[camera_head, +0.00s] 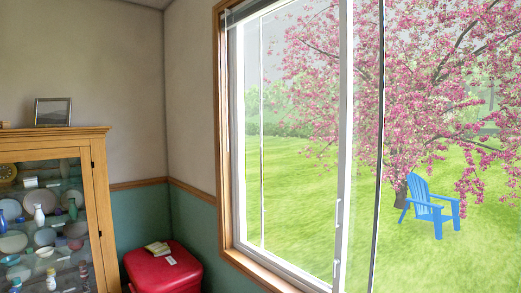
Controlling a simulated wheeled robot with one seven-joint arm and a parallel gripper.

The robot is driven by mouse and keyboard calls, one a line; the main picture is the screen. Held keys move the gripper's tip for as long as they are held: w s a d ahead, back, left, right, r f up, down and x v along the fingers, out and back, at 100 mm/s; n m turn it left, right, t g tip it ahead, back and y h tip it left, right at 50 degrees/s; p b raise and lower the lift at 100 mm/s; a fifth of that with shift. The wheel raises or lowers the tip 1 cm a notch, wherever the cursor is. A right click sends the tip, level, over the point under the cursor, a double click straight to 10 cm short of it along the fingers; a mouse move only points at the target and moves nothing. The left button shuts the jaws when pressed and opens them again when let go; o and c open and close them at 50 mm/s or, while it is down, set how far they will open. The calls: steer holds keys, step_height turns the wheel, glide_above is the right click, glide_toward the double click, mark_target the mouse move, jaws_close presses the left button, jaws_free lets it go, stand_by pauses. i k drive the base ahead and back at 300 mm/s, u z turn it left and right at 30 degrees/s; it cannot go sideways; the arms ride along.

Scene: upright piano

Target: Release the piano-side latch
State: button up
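A large window (232,130) with a wooden surround and white inner frame fills the middle and right. On its white upright (345,130) there is a small pale fitting (338,214) at lower middle, and another small fitting (336,268) shows below it. I cannot tell whether either is the latch or what position it is in. No piano is in view. My gripper is not in view.
A glass-fronted wooden cabinet (98,190) with dishes and vases stands at left, with a framed picture (53,112) on top. A red box-like seat (160,268) with small items on it is in the corner. Outside, a blue chair (428,205) stands on grass.

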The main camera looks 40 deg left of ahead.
mark_target(334, 270)
steer(key=u, duration=1.8)
steer(key=i, duration=0.65)
steer(key=z, duration=0.8)
